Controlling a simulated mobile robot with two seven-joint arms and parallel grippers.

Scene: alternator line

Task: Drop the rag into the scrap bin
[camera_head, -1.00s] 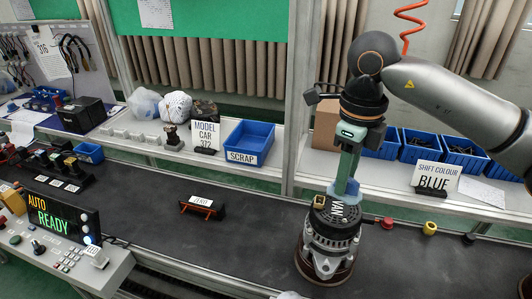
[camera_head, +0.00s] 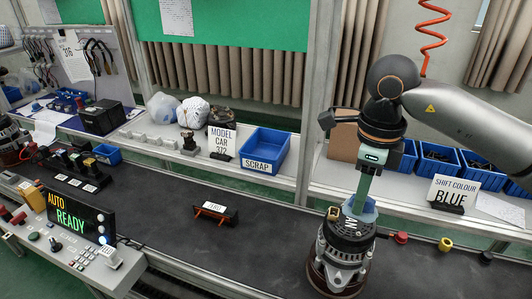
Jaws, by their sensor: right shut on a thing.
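My right gripper (camera_head: 363,203) points down over the alternator (camera_head: 343,258) and is shut on a light blue rag (camera_head: 369,214). The rag is bunched at the fingertips, at the alternator's top; I cannot tell whether it still touches it. The fingers partly hide the rag. The scrap bin (camera_head: 267,148) is an open blue box labelled SCRAP on the shelf behind the belt, left of the gripper. Its visible inside looks empty. My left gripper is not in view.
A MODEL CAR 312 sign (camera_head: 221,142) stands left of the bin. An upright post (camera_head: 314,100) rises between the bin and my right arm. A small labelled stand (camera_head: 215,212) sits on the dark belt (camera_head: 260,240). Blue part bins (camera_head: 437,160) line the right shelf.

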